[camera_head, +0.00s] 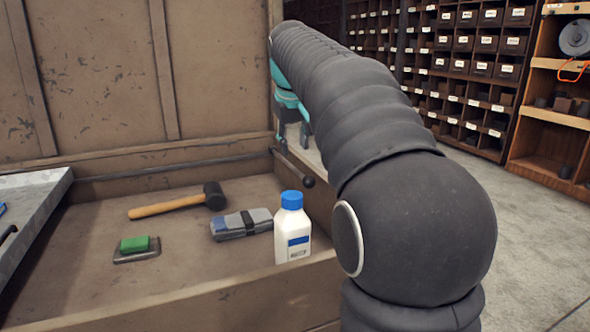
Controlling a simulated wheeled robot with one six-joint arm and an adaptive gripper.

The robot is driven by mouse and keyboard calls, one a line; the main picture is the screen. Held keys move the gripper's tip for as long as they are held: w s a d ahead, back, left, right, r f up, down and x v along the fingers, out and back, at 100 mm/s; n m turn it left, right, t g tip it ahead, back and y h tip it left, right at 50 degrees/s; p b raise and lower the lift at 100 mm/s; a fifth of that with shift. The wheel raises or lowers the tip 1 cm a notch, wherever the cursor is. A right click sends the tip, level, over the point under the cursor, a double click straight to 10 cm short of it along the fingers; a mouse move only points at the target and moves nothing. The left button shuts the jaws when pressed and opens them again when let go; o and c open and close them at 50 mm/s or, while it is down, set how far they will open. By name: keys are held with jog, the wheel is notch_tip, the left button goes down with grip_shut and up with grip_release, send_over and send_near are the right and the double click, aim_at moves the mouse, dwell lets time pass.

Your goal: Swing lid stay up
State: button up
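The raised lid (90,75) is a worn brown panel standing behind the open chest. A short dark rod with a round knob (308,181), which looks like the lid stay, lies low along the chest's right side, slanting from the back corner towards the front. My gripper (293,141) is teal with dark fingertips and points down near the back right corner, just above the rod's far end. Its fingertips look apart with nothing between them. My dark arm hides part of the gripper, and I cannot tell whether it touches the rod.
In the chest lie a mallet (180,203), a grey folded bundle (242,224) and a green block on a plate (135,247). A white bottle with a blue cap (293,230) stands at the front right. A grey metal tray (35,215) is at left. Shelving (470,70) stands behind.

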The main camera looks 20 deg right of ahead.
aim_at(295, 168)
jog(key=b+x, duration=0.1)
jog(key=x, duration=0.6)
jog(key=shift+w+f, duration=0.15)
jog(key=shift+f, duration=0.25)
grip_shut()
